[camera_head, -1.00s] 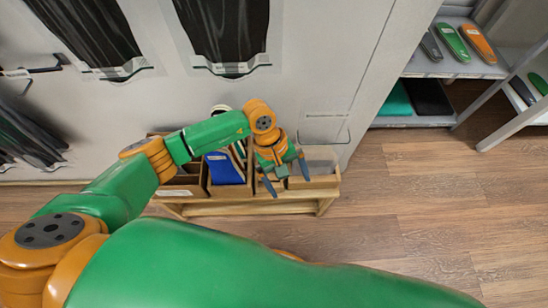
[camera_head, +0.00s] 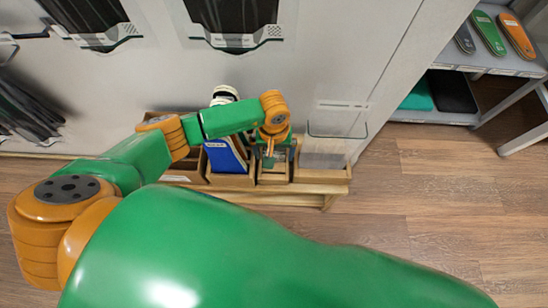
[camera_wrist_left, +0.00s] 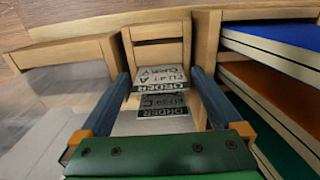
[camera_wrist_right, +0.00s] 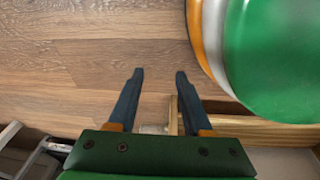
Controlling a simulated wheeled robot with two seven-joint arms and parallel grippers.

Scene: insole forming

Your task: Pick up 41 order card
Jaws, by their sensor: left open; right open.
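Black-and-white order cards (camera_wrist_left: 162,76) lie in a narrow wooden compartment (camera_wrist_left: 158,28) in the left wrist view. A second card (camera_wrist_left: 163,105) shows below the first; both read upside down, and I cannot make out a 41. My left gripper (camera_wrist_left: 160,78) is open, with one finger on each side of the cards. In the head view the left gripper (camera_head: 271,150) points down over the same compartment, and the cards are mostly hidden there. My right gripper (camera_wrist_right: 159,74) is open and empty above the wooden floor, seen only in the right wrist view.
The wooden rack (camera_head: 305,187) stands against the grey wall. A compartment with blue pieces (camera_head: 226,154) is left of the card compartment, and a clear holder (camera_head: 324,154) is to its right. Shelves with insoles (camera_head: 487,33) stand far right. The floor at right is clear.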

